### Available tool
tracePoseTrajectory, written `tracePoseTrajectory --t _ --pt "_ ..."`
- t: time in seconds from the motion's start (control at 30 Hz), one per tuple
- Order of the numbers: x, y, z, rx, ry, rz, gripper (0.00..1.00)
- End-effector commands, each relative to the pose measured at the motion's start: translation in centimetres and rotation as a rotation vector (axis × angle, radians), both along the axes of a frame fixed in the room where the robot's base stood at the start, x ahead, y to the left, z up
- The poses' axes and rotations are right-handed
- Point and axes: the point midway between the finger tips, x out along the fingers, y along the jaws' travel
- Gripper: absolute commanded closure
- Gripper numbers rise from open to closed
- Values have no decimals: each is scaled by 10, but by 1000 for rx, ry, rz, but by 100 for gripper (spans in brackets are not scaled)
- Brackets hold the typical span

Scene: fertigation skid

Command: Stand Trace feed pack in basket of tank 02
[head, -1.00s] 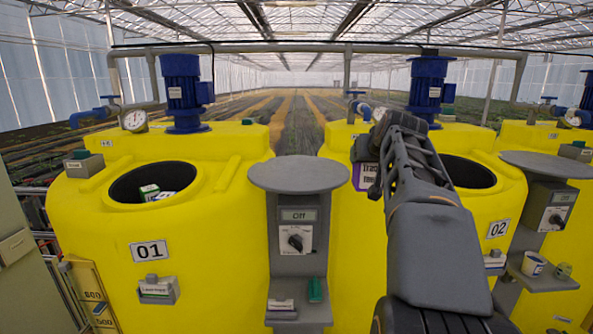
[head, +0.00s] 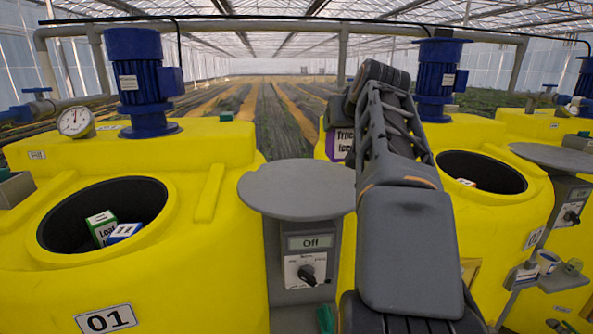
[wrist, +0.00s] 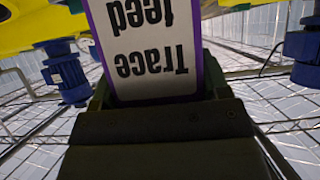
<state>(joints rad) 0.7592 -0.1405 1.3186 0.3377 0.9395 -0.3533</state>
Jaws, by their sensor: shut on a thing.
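The Trace feed pack (head: 341,144), white with a purple border, is held up in front of the right tank's yellow body in the head view. My gripper (wrist: 152,100) is shut on the pack, whose label reads upside down in the wrist view (wrist: 148,45). My arm hides part of the pack and the gripper in the head view. Tank 02 (head: 480,215) is yellow, with a round dark opening (head: 495,172) right of my arm. A small pack with a white and red top (head: 466,182) shows inside that opening. The basket itself cannot be made out.
Tank 01 (head: 190,255) at left holds a green-and-white pack (head: 101,224) and a blue-and-white pack (head: 124,232) in its opening. A grey round-topped post (head: 297,187) with an Off display stands between the tanks. Blue motors (head: 141,80) (head: 437,75) rise behind the openings.

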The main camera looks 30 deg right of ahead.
Motion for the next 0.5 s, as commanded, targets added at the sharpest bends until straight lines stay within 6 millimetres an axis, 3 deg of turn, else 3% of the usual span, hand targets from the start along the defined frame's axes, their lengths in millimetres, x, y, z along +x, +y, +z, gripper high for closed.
tracePoseTrajectory --t 0.37,0.5 --pt "80 -18 -34 4 5 0 66" --pt "101 -23 -58 4 4 -1 66"
